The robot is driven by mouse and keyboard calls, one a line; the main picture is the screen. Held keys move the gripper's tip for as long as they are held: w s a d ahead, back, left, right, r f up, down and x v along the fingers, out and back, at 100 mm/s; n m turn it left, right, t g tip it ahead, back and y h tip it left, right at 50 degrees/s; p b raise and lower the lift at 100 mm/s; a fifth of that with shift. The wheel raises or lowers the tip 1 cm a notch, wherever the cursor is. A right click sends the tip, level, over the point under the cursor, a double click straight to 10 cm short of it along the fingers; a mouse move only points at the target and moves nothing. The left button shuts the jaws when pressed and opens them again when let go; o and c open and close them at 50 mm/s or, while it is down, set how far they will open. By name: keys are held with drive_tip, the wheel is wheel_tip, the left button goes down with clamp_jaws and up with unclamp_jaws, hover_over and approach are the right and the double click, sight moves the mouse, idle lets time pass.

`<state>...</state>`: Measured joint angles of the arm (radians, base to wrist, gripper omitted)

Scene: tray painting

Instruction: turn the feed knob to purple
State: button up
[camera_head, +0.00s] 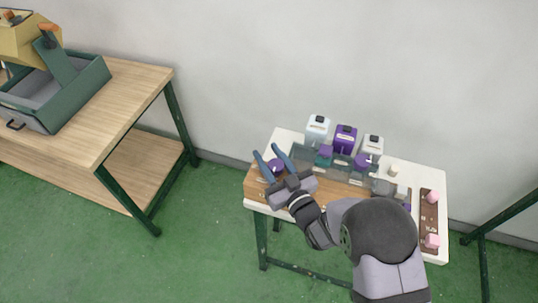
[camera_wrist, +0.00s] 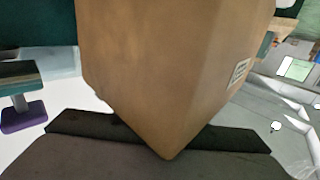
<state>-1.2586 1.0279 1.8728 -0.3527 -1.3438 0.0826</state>
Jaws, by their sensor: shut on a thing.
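In the head view a round purple knob (camera_head: 276,167) sits at the left end of the white-topped bench. My gripper (camera_head: 271,157) comes at it from the front right, with one blue finger on each side, shut on it. I cannot read any mark on the knob or tell which way it points. A purple container (camera_head: 346,137) stands at the back between a pale blue-white one (camera_head: 317,128) and a white one (camera_head: 373,146). The wrist view is mostly filled by a brown block-like surface (camera_wrist: 175,60) with a small label; the fingertips and knob are not clear there.
A grey-teal rack (camera_head: 345,170) with purple and teal pieces runs along the bench's middle. At right, a brown strip (camera_head: 430,215) carries pink cubes, and a grey block (camera_head: 383,187) is beside my arm. A wooden table (camera_head: 130,85) with a green tray stands apart at left.

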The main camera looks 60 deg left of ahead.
drive_tip(key=shift+t, duration=0.3)
drive_tip(key=shift+w+d+m+t+h+b, duration=0.1)
drive_tip(key=shift+w+m+t+h+b, duration=0.25)
drive_tip(key=shift+m+t+b, duration=0.9)
drive_tip(key=shift+w+d+m+t+h+b, duration=0.1)
drive_tip(key=shift+w+m+t+h+b, duration=0.2)
drive_tip(key=shift+m+t+h+b, duration=0.95)
drive_tip(key=shift+w+m+t+y+b, duration=0.35)
drive_tip(key=shift+m+t, duration=0.35)
drive_tip(key=shift+t, duration=1.3)
drive_tip(key=shift+r, duration=0.1)
drive_tip(key=o, duration=1.1)
drive_tip(key=shift+c, duration=0.2)
drive_tip(key=shift+d, duration=0.1)
